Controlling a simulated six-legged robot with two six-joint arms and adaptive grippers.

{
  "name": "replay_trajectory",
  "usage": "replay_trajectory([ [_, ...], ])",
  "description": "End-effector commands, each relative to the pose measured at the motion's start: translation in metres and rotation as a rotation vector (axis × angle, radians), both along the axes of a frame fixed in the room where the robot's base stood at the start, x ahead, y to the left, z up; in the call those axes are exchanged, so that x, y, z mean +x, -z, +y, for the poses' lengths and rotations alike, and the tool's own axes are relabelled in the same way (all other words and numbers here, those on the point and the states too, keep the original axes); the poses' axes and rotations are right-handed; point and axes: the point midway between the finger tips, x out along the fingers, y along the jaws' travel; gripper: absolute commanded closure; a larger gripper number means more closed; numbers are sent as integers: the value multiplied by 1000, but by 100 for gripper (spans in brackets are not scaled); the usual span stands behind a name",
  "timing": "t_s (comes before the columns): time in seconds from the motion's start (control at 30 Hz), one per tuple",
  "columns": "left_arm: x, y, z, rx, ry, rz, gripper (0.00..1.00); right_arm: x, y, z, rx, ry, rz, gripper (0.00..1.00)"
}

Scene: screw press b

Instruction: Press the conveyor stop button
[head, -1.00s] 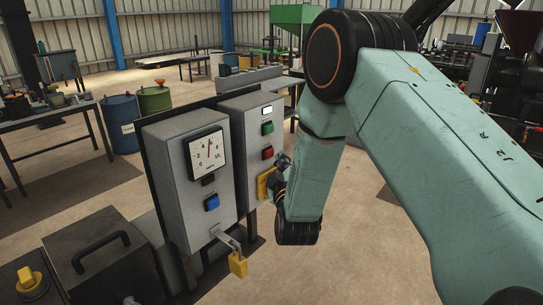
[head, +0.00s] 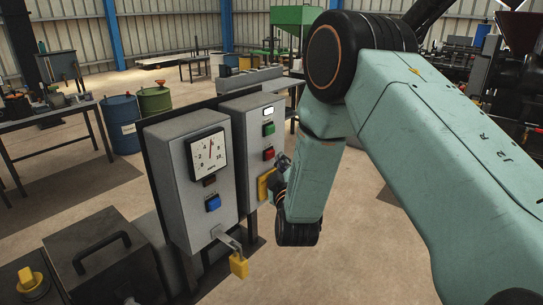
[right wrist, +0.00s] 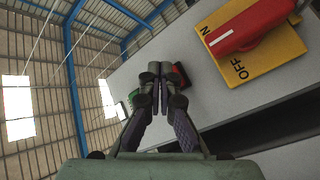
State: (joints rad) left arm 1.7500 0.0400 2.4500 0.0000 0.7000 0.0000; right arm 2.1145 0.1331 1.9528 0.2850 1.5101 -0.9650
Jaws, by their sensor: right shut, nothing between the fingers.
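The red button (head: 268,153) is on the front of the farther grey control box (head: 247,108), below a green button (head: 268,129). My right gripper (head: 284,162) is close to the red button, just right of it and slightly lower. In the right wrist view the shut, empty fingers (right wrist: 155,72) point at the box front, with the red button (right wrist: 183,70) partly hidden behind them. I cannot tell whether the fingertips touch it. My left gripper is out of view.
A yellow plate with a red rotary handle (right wrist: 250,25) is beside the gripper. The nearer grey box (head: 190,185) has a dial (head: 209,155), a blue button (head: 213,203) and a yellow padlock (head: 239,265). Open floor (head: 350,230) lies to the right.

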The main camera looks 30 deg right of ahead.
Motion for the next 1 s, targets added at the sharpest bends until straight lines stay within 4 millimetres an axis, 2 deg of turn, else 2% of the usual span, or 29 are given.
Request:
replay_trajectory([
  [1.0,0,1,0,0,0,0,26,9,0,4,0,-1,-1,100],
])
